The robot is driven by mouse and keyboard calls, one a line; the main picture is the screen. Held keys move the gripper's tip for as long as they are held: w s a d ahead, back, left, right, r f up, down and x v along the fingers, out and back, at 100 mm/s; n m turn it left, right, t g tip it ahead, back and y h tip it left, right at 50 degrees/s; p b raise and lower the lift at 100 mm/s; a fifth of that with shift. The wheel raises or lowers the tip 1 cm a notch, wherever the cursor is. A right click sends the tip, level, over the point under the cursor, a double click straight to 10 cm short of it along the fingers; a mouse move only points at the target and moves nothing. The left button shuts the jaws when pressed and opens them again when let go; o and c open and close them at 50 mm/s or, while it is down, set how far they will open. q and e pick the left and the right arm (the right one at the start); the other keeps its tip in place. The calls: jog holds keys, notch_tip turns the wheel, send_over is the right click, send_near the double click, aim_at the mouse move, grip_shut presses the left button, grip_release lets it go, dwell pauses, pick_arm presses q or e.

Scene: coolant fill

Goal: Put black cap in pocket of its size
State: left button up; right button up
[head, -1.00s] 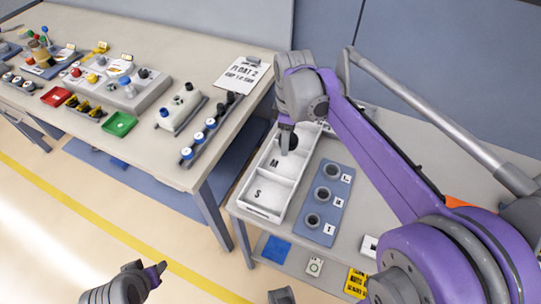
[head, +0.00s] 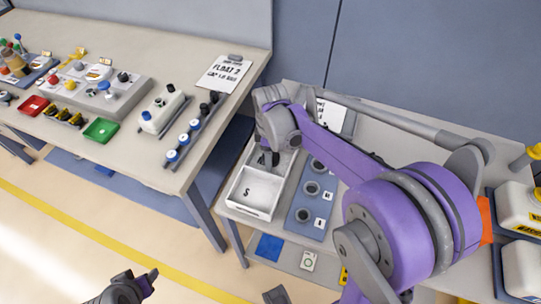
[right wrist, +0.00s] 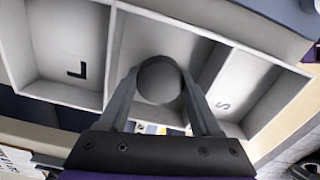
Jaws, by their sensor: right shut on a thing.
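My right gripper (right wrist: 160,95) is shut on a round dark cap (right wrist: 160,79), seen between its two fingers in the right wrist view. The cap is over the middle pocket of a white tray (right wrist: 60,95). In that view the pocket marked L (right wrist: 77,69) is on the left and the one marked S (right wrist: 223,105) on the right. In the head view the right gripper (head: 269,157) is at the middle pocket, behind the S pocket (head: 247,192); the arm hides the tray's far end. My left gripper (head: 150,281) is at the bottom, away from the tables; its opening is unclear.
A blue plate with grey rings (head: 304,232) lies right of the tray. The left table (head: 215,105) holds a row of blue and black caps (head: 184,139), a green tray (head: 101,130) and a red tray (head: 33,106). White jugs (head: 520,210) stand at the far right.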

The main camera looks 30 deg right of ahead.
jog(key=shift+f, duration=0.1)
jog(key=o, duration=1.5)
jog(key=shift+c, duration=0.2)
jog(key=shift+r, duration=0.25)
notch_tip(320, 180, up, 12)
jog(key=p, duration=0.1)
jog(key=shift+f, duration=0.1)
